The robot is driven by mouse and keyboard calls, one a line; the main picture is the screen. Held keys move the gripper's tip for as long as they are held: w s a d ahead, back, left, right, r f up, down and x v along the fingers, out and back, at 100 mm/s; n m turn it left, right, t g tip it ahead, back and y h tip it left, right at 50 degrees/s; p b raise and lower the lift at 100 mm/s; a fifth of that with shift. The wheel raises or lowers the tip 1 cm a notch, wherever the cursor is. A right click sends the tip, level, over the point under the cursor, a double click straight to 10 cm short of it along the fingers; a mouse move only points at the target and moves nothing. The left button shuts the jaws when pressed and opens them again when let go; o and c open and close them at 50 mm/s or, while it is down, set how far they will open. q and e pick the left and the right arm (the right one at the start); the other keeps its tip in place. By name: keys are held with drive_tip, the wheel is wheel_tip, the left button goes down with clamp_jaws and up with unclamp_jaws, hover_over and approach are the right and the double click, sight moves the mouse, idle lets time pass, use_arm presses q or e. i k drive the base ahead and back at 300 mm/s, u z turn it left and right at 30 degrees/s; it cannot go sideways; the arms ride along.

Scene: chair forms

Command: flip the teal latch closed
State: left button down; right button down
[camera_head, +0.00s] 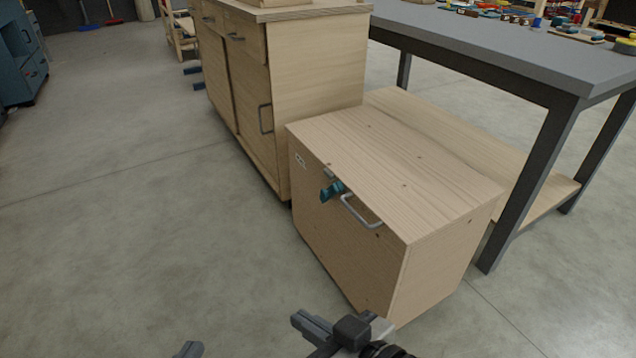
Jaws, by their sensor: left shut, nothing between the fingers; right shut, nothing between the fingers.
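The teal latch (332,191) is on the front of a low wooden box (430,190), close to its top edge. It is tilted and sticks out a little from the face. A small grey metal piece (329,174) is just above it. A grey bar handle (360,212) is to its right. My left gripper (188,349) shows only as a tip at the bottom edge, shut and apart from the box. My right gripper (311,325) is shut and empty at the bottom, below the latch in the picture and apart from it.
A taller wooden cabinet (315,70) stands directly behind and left of the box. A dark-framed grey table (480,45) stands at the right, with a low wooden shelf (555,188) and small parts on top. Concrete floor (130,200) is clear at the left.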

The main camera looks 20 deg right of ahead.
sight(329, 193)
drive_tip(key=z, duration=0.1)
drive_tip(key=i, duration=1)
drive_tip(key=z, duration=0.2)
